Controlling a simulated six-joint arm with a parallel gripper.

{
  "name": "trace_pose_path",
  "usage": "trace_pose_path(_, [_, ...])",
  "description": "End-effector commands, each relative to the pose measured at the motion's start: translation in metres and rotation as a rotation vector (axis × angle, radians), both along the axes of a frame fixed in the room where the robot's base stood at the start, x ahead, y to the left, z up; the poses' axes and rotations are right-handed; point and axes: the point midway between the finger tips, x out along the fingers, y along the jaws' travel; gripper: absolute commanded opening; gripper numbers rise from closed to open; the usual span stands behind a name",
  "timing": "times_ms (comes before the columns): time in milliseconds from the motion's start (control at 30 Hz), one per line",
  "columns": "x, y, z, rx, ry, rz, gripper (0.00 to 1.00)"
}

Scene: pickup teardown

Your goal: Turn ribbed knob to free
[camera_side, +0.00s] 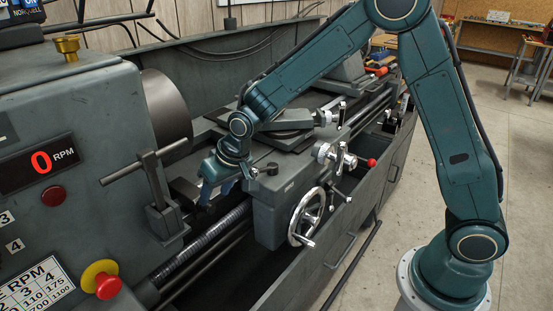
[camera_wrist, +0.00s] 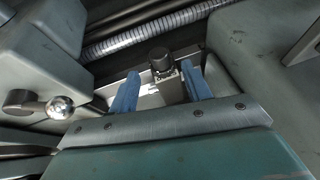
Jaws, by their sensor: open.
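In the wrist view, a small dark knob (camera_wrist: 160,58) with what looks like a ribbed side stands on a pale metal block, just past my fingertips. My gripper (camera_wrist: 159,70) has two blue fingers spread apart, one on each side of the line to the knob, with a clear gap between them. No contact with the knob shows. In the side view, my gripper (camera_side: 216,190) points down beside the lathe carriage, above the lead screw. The knob cannot be made out there; my gripper seems to hide it.
A grey T-handled clamp (camera_side: 148,172) stands left of my gripper. The ribbed lead screw (camera_side: 212,235) runs below. The carriage handwheel (camera_side: 307,217) and a red-tipped lever (camera_side: 371,162) are to the right. In the wrist view, a shiny ball handle (camera_wrist: 59,107) is at left.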

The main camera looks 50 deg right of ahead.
Motion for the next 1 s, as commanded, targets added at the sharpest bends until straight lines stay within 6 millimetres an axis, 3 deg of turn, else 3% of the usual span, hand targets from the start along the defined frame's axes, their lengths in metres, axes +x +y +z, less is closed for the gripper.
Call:
trace_pose_path(400, [0.017,0.006,-0.039,0.000,0.000,0.000,0.49])
trace_pose_path(867, [0.019,0.007,-0.045,0.000,-0.001,0.000,0.49])
trace_pose_path(1000, [0.019,0.007,-0.045,0.000,-0.001,0.000,0.21])
